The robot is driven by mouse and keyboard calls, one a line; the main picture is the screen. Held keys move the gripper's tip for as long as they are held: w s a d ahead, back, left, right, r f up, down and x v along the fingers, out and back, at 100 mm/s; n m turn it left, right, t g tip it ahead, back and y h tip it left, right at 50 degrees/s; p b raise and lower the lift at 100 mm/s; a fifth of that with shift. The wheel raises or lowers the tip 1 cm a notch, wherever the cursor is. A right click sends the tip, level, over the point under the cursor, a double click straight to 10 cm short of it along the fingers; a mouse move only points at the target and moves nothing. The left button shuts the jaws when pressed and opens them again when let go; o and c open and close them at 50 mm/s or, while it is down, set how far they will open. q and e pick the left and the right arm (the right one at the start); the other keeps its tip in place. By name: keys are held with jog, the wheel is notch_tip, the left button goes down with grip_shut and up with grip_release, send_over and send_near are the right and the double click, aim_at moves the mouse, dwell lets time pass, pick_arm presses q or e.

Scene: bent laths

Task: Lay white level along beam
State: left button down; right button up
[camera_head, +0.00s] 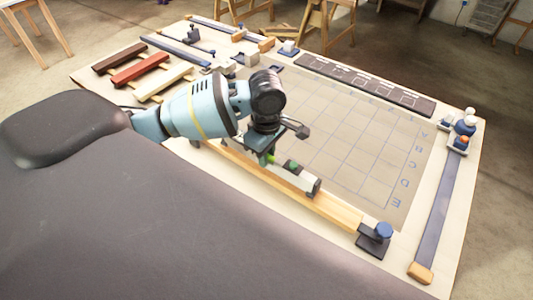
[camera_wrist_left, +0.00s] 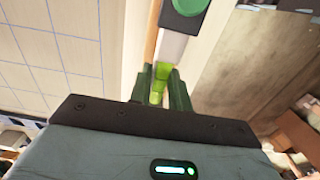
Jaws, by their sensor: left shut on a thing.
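The white level (camera_head: 298,176) has dark end caps and a green vial patch. It lies lengthwise along the pale wooden beam (camera_head: 336,209), on it or just above it; I cannot tell whether they touch. My left gripper (camera_head: 268,156) is shut on the level near its far-left end. In the left wrist view, the gripper (camera_wrist_left: 160,88) has its fingers on either side of the level's yellow-green part. The level (camera_wrist_left: 172,47) runs away from the fingers there, beside the tan beam (camera_wrist_left: 152,28). My gripper hides part of the beam. My right gripper is out of view.
A blue-knobbed clamp (camera_head: 378,237) sits at the beam's near end. A gridded mat (camera_head: 350,125) covers the table's middle. A blue lath (camera_head: 438,215) lies at the right edge. Red, brown and cream laths (camera_head: 140,70) lie at the left.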

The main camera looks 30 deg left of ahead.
pick_arm(q)
jog(key=shift+f, duration=0.4)
jog(key=c, duration=1.3)
grip_release()
notch_tip(320, 180, up, 13)
